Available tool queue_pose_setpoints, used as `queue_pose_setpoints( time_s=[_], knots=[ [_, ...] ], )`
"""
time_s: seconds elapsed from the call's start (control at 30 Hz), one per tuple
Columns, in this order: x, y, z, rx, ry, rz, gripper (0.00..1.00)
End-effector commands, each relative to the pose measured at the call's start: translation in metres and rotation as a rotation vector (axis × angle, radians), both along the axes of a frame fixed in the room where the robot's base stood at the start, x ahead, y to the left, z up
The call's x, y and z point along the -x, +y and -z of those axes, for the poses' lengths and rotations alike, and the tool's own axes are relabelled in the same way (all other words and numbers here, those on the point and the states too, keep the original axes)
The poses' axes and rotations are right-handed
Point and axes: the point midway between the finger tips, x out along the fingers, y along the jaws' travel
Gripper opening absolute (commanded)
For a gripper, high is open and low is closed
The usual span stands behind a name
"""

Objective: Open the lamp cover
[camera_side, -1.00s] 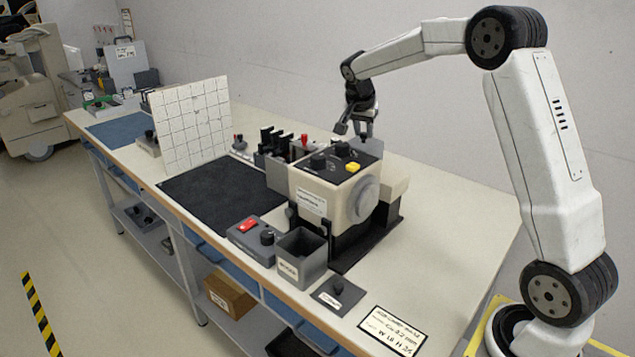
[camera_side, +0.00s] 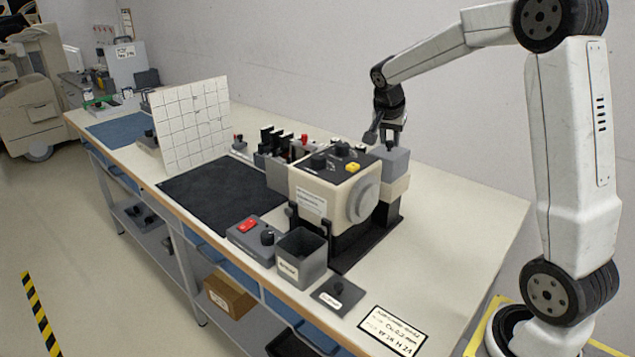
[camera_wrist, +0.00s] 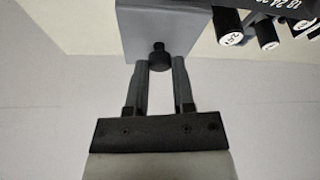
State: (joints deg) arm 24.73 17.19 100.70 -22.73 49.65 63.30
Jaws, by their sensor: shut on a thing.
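The lamp cover is a grey box-like piece (camera_side: 395,161) at the right back of the beige projector-like device (camera_side: 327,195) in the side view. In the wrist view its grey face (camera_wrist: 150,25) fills the top middle, with a black knob (camera_wrist: 160,55) standing out from it. My gripper (camera_side: 390,138) is just above the cover. In the wrist view my gripper (camera_wrist: 160,66) has a finger on each side of the knob and is shut on it. The cover's lower edge and any hinge are hidden.
Black knobs with white number labels (camera_wrist: 230,30) are close to the right of the cover. A white gridded board (camera_side: 190,125), a black mat (camera_side: 222,187) and a small grey bin (camera_side: 302,265) are on the bench (camera_side: 460,215). The bench right of the device is clear.

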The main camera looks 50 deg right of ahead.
Motion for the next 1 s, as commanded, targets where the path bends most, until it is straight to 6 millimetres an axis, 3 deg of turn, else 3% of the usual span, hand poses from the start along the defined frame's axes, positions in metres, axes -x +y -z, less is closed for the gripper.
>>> queue_pose_setpoints(
  time_s=[0.03, 0.07, 0.17, 0.63, 1.0],
  knots=[
    [-0.001, 0.0, -0.003, 0.004, -0.006, -0.002, 0.0],
    [-0.001, 0.0, -0.002, 0.004, -0.006, -0.002, 0.37],
    [-0.001, 0.0, -0.002, 0.003, -0.005, -0.002, 0.66],
    [-0.001, 0.002, -0.006, 0.001, -0.003, -0.002, 0.66],
    [0.003, 0.017, -0.045, 0.004, -0.006, -0.004, 0.66]
  ],
)
